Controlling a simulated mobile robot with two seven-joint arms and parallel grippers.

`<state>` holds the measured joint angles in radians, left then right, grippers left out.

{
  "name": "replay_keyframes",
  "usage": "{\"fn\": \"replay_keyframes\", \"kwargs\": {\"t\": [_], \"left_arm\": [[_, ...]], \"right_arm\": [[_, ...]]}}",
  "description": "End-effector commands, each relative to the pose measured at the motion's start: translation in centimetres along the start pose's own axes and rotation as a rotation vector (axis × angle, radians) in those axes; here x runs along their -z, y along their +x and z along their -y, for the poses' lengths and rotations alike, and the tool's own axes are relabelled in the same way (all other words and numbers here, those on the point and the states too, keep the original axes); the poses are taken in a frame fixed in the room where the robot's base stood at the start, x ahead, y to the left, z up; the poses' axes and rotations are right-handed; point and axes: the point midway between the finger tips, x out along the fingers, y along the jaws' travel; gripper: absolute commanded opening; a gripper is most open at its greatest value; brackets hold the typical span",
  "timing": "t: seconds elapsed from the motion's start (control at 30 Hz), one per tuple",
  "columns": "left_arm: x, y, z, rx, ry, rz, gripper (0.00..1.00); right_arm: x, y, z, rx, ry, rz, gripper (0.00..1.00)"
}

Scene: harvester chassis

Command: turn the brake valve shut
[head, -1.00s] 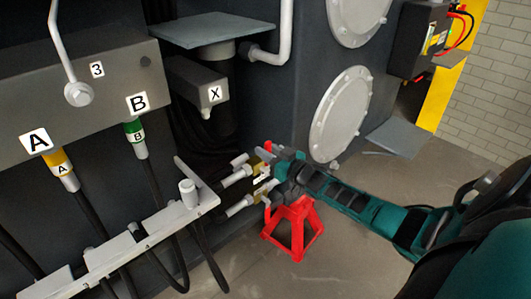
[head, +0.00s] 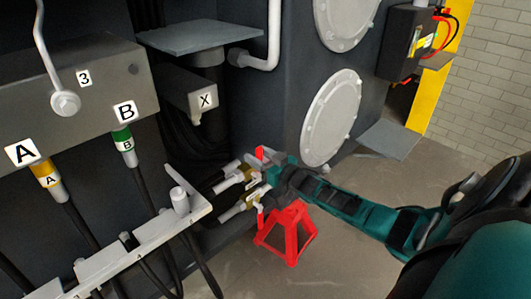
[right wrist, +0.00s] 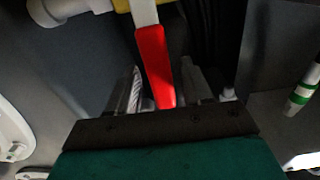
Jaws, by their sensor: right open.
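The brake valve shows in the right wrist view as a yellow body (right wrist: 108,5) at the top edge, with a pale lever ending in a red grip (right wrist: 155,65). My right gripper (right wrist: 160,88) is open, with one finger on each side of the red grip; contact cannot be told. In the head view my right gripper (head: 270,180) is at the pipe fittings low on the chassis. Brass valve bodies (head: 233,186) and a red handle end (head: 262,153) show beside it. The gripper partly hides them. My left gripper is not in view.
A red jack stand (head: 288,235) stands on the floor just below my right gripper. A grey rail (head: 140,250) with hoses lies to the left. The grey box marked X (head: 188,95) hangs above. Open floor (head: 345,240) is at the right.

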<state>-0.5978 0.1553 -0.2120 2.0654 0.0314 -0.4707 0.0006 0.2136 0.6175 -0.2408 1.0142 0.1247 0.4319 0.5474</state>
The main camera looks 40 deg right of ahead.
Motion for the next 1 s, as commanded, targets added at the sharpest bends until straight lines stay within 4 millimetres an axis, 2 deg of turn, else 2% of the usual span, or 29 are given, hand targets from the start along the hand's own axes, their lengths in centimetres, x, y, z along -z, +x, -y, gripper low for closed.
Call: {"fn": "replay_keyframes", "kwargs": {"t": [0.17, 0.5, 0.7, 0.8, 1.0], "left_arm": [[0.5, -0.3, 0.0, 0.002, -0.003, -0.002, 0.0], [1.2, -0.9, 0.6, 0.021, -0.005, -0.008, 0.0], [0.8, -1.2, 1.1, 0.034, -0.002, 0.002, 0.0], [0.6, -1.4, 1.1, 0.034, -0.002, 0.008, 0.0], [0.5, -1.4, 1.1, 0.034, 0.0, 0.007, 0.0]], "right_arm": [[0.1, -1.6, 0.0, 0.0, 0.001, 0.003, 0.5], [0.1, -7.8, 0.0, 0.0, 0.001, 0.003, 0.5], [0.1, -11.0, 0.0, 0.0, 0.0, 0.003, 0.5], [0.0, -12.0, -0.1, -0.002, 0.0, 0.002, 0.5], [0.1, -12.8, 0.0, -0.001, 0.001, -0.001, 0.5]]}}
